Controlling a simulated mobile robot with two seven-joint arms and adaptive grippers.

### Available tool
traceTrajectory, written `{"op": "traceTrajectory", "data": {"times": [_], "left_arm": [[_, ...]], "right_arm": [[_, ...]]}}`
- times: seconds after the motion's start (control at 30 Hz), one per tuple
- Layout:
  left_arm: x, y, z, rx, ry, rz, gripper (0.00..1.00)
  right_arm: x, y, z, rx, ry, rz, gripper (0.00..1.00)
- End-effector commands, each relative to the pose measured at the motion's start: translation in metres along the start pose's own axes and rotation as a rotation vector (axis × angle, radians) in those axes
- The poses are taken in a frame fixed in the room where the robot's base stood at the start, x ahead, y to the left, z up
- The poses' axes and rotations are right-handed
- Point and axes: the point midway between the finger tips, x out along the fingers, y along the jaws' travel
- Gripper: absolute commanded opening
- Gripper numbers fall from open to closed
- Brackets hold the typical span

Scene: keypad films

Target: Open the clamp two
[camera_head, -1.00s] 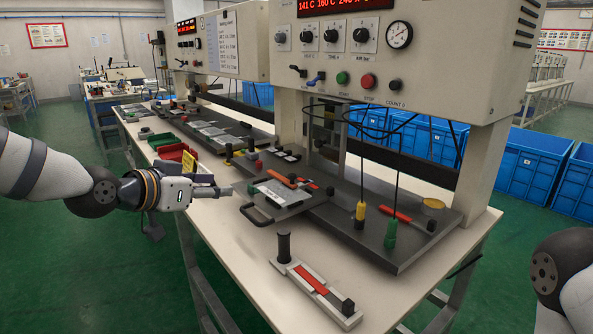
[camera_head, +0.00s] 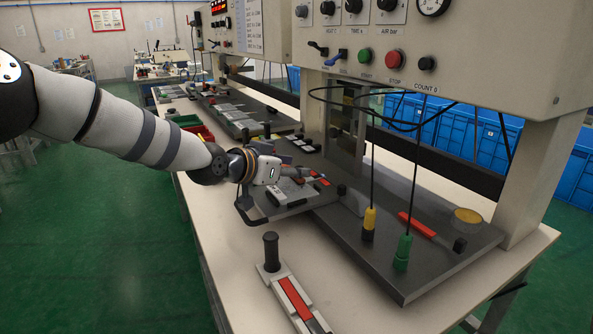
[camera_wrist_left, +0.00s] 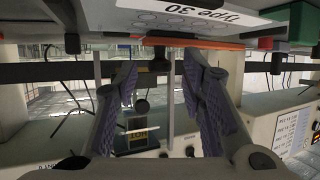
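A red-orange clamp lever (camera_head: 318,178) lies on the sliding plate (camera_head: 305,206) under the press, just past my left gripper (camera_head: 298,172). In the left wrist view an orange bar (camera_wrist_left: 195,43) crosses in front of the parted fingers of my left gripper (camera_wrist_left: 160,68); the space between them is empty. A second red clamp lever (camera_head: 417,225) lies at the right of the dark base plate (camera_head: 392,275). I see no numbers on the clamps and cannot tell which is two. My right gripper is out of view.
A fixture with a red strip (camera_head: 292,298) and a black upright knob (camera_head: 271,250) sits at the table's front. Yellow (camera_head: 369,222) and green (camera_head: 402,252) cable-hung plugs stand on the base plate. The press panel (camera_head: 480,60) overhangs. Blue crates (camera_head: 450,140) are behind.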

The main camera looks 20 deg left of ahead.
Motion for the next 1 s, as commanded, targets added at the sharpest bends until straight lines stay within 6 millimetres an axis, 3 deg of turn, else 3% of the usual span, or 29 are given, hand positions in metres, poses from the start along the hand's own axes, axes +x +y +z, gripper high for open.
{"op": "traceTrajectory", "data": {"times": [0.1, 0.37, 0.5, 0.53, 1.0], "left_arm": [[0.009, 0.0, 0.0, 0.0, 0.0, 0.0, 0.37], [0.009, 0.0, -0.004, 0.001, 0.004, -0.001, 0.35], [0.008, 0.0, -0.004, 0.001, 0.004, -0.001, 0.03], [0.008, 0.0, -0.004, 0.001, 0.004, -0.001, 0.0], [0.009, -0.004, -0.008, -0.073, -0.029, 0.027, 0.0]], "right_arm": [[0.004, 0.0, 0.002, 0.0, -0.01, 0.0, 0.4], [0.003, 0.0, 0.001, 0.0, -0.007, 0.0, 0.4], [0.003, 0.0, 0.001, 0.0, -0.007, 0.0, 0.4], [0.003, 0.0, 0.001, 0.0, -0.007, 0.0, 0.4], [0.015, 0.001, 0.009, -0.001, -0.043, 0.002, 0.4]]}}
